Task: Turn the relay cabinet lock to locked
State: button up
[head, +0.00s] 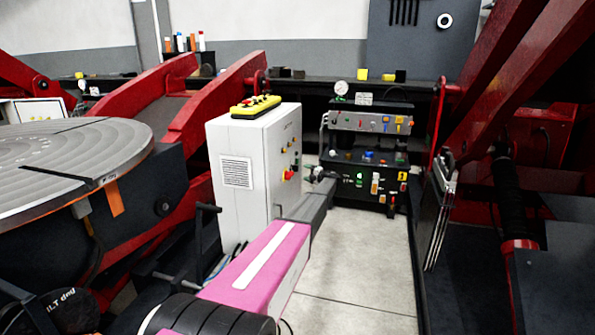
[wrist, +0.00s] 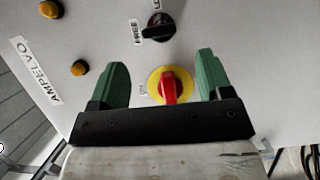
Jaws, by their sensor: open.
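A light grey cabinet (head: 240,165) stands in the middle of the head view, with knobs on its right-hand face. In the wrist view, its panel (wrist: 225,30) carries a black rotary knob (wrist: 158,27). The knob's bar points left towards a small label that seems to read FREE; another label above is cut off. Below it is a red knob on a yellow disc (wrist: 170,84), also visible in the head view (head: 289,174). My gripper (wrist: 162,62) has its green fingers apart, on either side of the red knob in the picture. The black knob lies beyond the fingertips. No contact is visible.
Two orange buttons (wrist: 79,68) sit left on the panel, near an AMPELVO label (wrist: 36,70). A yellow pendant (head: 255,106) lies on the cabinet. A round table (head: 70,165) is at left; floor (head: 360,260) is clear.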

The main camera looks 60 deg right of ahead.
aim_at(296, 168)
jog(key=w, duration=0.8)
jog(key=shift+w+d, duration=0.25)
jog(key=shift+d, duration=0.1)
jog(key=c, duration=0.9)
